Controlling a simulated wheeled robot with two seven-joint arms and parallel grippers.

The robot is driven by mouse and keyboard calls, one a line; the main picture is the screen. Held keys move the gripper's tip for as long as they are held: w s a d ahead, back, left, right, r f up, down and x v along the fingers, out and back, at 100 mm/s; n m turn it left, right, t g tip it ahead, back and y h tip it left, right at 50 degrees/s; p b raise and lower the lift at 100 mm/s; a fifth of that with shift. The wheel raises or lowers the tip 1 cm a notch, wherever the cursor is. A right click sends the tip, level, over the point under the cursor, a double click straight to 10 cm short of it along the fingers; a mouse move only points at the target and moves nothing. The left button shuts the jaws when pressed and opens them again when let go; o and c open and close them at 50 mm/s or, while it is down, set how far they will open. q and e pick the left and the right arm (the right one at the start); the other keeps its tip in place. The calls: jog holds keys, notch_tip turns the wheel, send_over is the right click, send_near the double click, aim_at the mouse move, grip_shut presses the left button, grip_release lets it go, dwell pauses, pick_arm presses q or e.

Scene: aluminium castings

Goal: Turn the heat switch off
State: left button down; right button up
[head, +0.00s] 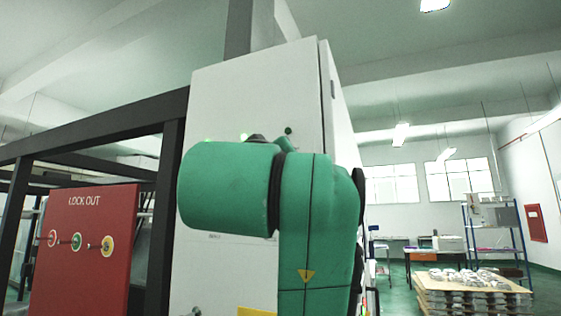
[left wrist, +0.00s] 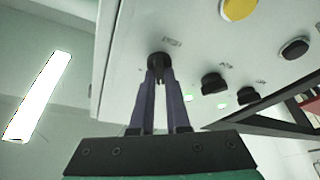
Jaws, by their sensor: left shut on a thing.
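In the left wrist view my left gripper (left wrist: 160,75) is shut on a small black switch knob (left wrist: 158,59) on the pale control cabinet (left wrist: 130,90). A small label beside the knob is too blurred to read, so I cannot confirm that it is the heat switch. The fingers hide part of the knob, and its turned position is unclear. In the head view my green arm covers much of the cabinet front (head: 225,100) and hides the gripper and this knob. My right gripper is in neither view.
Two more black knobs, one here (left wrist: 214,83), a black button (left wrist: 295,47) and a yellow button (left wrist: 240,9) sit on the panel. A pallet of castings (head: 470,298) stands far right.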

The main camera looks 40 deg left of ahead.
pick_arm(q)
jog(key=shift+f, duration=0.1)
jog(key=c, duration=0.9)
grip_release()
jog(key=b+v, duration=0.6)
jog(key=v, duration=0.8)
jog(key=shift+s+d+b, duration=0.2)
jog(key=shift+s+b, duration=0.1)
